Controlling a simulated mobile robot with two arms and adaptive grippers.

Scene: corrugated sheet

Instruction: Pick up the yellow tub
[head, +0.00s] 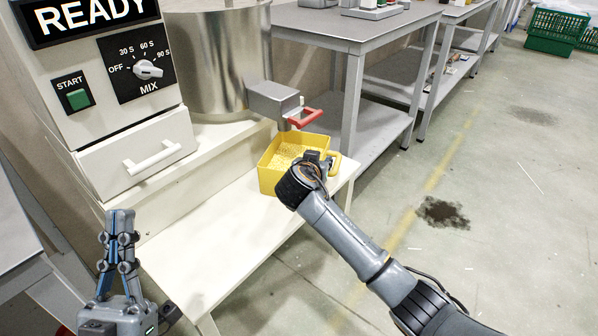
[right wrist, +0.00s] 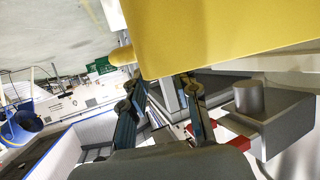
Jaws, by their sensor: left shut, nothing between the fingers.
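The yellow tub (head: 266,177) stands upright on the pale bench under the mixer's spout, with pale yellow grains inside. Its handle (head: 335,164) sticks out on the right. My right gripper (head: 322,160) is at the tub's handle side. In the right wrist view the tub (right wrist: 230,35) fills the top and covers the fingertips, with the handle (right wrist: 122,55) at its left. The right fingers (right wrist: 168,85) stand apart with a gap between them; contact with the tub cannot be told. My left gripper (head: 120,218) is shut and empty, pointing up at lower left, away from the tub.
The spout with its red lever (head: 305,118) hangs just above and behind the tub. The steel drum (head: 210,65) and the mixer panel (head: 140,68) stand at left. The pale bench (head: 205,240) is clear in front. A grey table (head: 355,25) stands behind.

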